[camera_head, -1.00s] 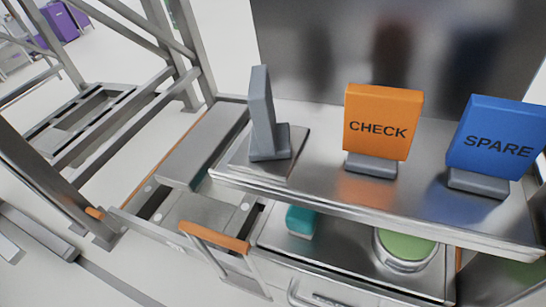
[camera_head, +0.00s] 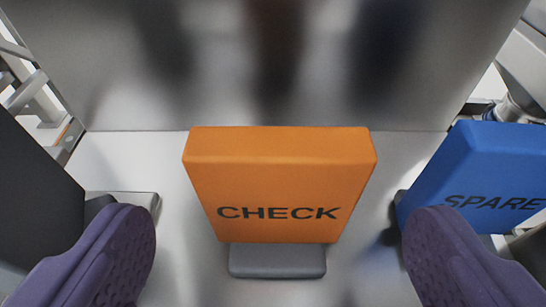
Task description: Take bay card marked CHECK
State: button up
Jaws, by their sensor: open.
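The orange bay card marked CHECK (camera_head: 279,185) stands upright in a grey foot (camera_head: 277,262) on the metal shelf, in the middle of the view. My gripper (camera_head: 279,250) is open, with a purple padded finger on the left and another on the right. The card lies between the two fingers in the picture, with a clear gap on each side. Neither finger appears to touch it. The blue card marked SPARE (camera_head: 485,180) stands to the right, partly hidden behind my right finger.
A dark card (camera_head: 32,190) stands at the left edge, its grey base (camera_head: 140,199) partly hidden by my left finger. A shiny metal panel (camera_head: 330,65) rises behind the cards. The shelf is bare between CHECK and its neighbours.

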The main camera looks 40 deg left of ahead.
aim_at(278, 195)
jog(key=x, duration=0.2)
jog(key=shift+w+a+f, duration=0.15)
jog(key=shift+w+f, duration=0.05)
jog(key=shift+w, duration=0.05)
jog(key=c, duration=1.2)
jog(key=shift+r, duration=0.1)
